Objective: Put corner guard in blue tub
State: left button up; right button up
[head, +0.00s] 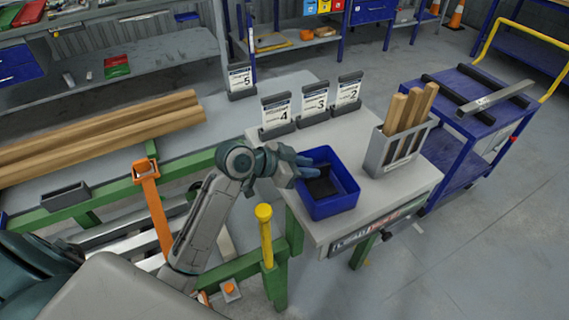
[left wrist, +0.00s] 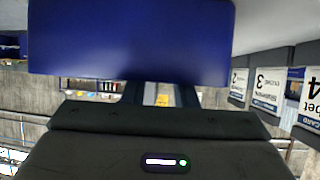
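The blue tub (head: 346,204) stands upright on the grey table end. A dark, flat-looking piece (head: 320,187) lies inside it on the floor; it may be the corner guard, but its shape is partly hidden. My left gripper (head: 303,164) is at the tub's left rim, its fingers apart, with nothing seen between them. In the left wrist view a broad blue surface (left wrist: 130,40), likely the tub's wall, fills the top and hides the fingertips. I cannot tell whether the fingers touch the tub. My right gripper is in neither view.
A grey holder (head: 378,155) with wooden strips stands right of the tub. Numbered cards (head: 314,101) stand behind it. Long timbers (head: 100,135) and a dark grey open box (head: 65,197) lie to the left. A yellow-capped post (head: 264,235) rises near my left forearm. A blue cart (head: 455,150) is at right.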

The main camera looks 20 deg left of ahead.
pick_arm(q)
jog(key=b+v, duration=0.1)
jog(key=v, duration=0.9)
jog(key=shift+s+a, duration=0.1)
